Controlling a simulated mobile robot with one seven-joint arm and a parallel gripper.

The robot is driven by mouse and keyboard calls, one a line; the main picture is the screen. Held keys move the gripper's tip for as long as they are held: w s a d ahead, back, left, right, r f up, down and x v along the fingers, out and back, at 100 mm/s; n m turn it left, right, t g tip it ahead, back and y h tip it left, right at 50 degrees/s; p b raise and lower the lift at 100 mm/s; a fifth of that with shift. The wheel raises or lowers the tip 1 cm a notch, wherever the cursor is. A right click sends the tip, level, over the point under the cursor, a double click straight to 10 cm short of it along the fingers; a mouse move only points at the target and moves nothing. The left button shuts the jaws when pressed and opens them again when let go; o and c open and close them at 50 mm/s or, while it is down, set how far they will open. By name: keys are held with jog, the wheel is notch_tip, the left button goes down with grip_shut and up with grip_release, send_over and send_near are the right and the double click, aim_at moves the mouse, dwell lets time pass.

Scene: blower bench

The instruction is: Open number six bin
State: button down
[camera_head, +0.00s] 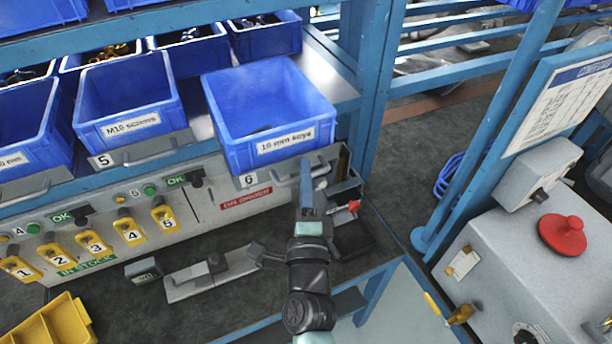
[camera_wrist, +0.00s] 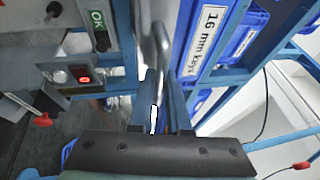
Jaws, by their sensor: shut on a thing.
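The number six bin (camera_head: 270,105) is a blue open-topped bin labelled "16 mm keys", with a "6" plate and a grey bar handle (camera_head: 318,168) below its front. It juts out past the shelf's front edge, farther than the number five bin to its left. My gripper (camera_head: 306,178) is at the handle, shut on it. In the wrist view the handle (camera_wrist: 157,45) runs down between my fingers (camera_wrist: 156,118), beside the bin's label (camera_wrist: 205,35). The fingers partly hide the grip point.
The number five bin (camera_head: 128,100) stands to the left. Below are a panel with yellow numbered tags (camera_head: 130,228) and a grey open box (camera_head: 352,225) with a red knob. A grey console (camera_head: 530,260) with a red button stands at the right, beside a blue post (camera_head: 490,130).

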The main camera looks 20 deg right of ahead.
jog(key=shift+w, duration=0.1)
jog(key=c, duration=1.2)
grip_release()
jog(key=shift+o, duration=0.2)
jog(key=b+v, duration=0.3)
jog(key=v, duration=1)
